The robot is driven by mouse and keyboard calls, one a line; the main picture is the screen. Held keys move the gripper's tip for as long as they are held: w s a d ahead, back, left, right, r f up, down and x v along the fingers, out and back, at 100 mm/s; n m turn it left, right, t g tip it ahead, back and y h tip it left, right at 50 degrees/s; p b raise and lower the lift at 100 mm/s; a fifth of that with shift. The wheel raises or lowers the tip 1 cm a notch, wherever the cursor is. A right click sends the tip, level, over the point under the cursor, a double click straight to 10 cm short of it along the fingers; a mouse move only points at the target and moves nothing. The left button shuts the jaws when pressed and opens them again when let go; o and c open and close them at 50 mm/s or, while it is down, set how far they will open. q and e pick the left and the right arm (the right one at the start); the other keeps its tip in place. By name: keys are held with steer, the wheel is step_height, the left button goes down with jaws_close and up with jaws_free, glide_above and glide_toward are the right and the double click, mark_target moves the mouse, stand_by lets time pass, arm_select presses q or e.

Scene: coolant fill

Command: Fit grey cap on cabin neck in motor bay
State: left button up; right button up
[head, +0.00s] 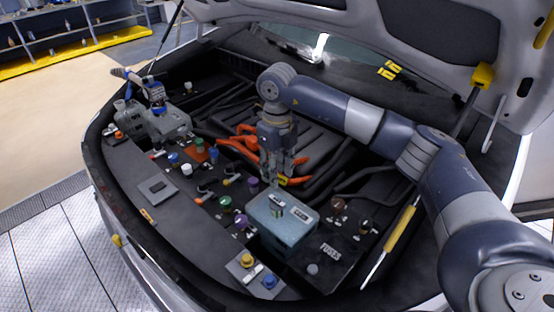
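My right gripper (276,178) points down over the orange cables in the middle of the motor bay. Its fingers are small here, and I cannot tell whether they are apart or hold something. A small light grey round cap (312,269) sits at the front right, near the FUSES label. A whitish cap (187,169) stands among the coloured caps left of the middle, and another pale cap (188,87) is at the back left. I cannot tell which of these is the grey cap, nor which neck is the cabin neck. My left gripper is not in view.
A blue-grey box (283,222) stands just in front of my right gripper. Green (225,202), purple and blue caps stand around it. A grey tank (168,122) with a blue and white item above it is at left. The raised hood (330,15) hangs overhead.

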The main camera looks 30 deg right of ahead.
mark_target(277, 200)
step_height(277, 200, down, 9)
steer(key=p, duration=0.2)
steer(key=shift+f+p, duration=0.15)
steer(key=shift+p, duration=0.25)
steer(key=shift+f, duration=0.55)
jaws_close()
steer(key=c, duration=0.6)
jaws_free()
jaws_close()
